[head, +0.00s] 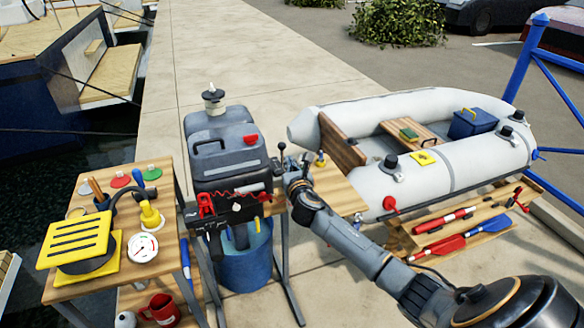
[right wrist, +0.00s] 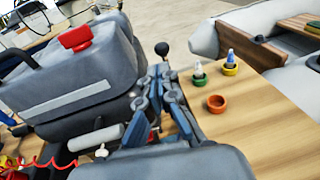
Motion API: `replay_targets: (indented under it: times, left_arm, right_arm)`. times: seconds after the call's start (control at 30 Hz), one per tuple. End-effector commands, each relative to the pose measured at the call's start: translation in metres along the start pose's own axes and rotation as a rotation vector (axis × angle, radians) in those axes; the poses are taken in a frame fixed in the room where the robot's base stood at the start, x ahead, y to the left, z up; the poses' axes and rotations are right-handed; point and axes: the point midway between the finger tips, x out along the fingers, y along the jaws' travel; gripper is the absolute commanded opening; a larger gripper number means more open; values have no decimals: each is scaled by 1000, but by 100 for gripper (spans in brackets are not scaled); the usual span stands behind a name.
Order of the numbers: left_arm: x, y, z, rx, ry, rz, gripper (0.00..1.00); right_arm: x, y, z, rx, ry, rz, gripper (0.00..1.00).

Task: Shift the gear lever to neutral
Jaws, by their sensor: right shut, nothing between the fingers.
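The outboard motor (head: 225,150) is grey and stands upright on a stand. The gear lever (head: 282,147) is a thin stem with a black ball knob at the motor's right side. Its knob (right wrist: 161,48) also shows in the right wrist view, just beyond the fingertips, with its lower stem hidden behind them. My right gripper (head: 291,170) is shut and empty beside the lever, its fingers (right wrist: 160,72) close to the stem. I cannot tell whether they touch it. My left gripper is not in view.
A wooden board (right wrist: 255,115) right of the gripper holds small bottles in coloured rings and an empty orange ring (right wrist: 216,103). A grey inflatable boat (head: 440,115) lies behind it. A cluttered wooden table (head: 165,262) stands left of the motor.

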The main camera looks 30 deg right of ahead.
Motion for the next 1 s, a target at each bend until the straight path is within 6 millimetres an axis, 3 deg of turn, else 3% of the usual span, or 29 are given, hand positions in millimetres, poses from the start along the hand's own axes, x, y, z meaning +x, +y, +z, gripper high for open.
replay_targets:
  times: [0.1, 0.3, 0.9, 1.0]
  left_arm:
    - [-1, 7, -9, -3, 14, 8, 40]
    - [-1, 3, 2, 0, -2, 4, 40]
    - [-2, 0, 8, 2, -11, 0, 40]
    - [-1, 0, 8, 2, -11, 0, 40]
  right_arm:
    - [-17, 1, 1, -1, 1, 2, 0]
    - [-32, 0, 2, 0, 0, 1, 0]
    - [-34, 0, 2, 1, 1, 0, 0]
    - [-34, 0, -9, 25, 21, 1, 0]
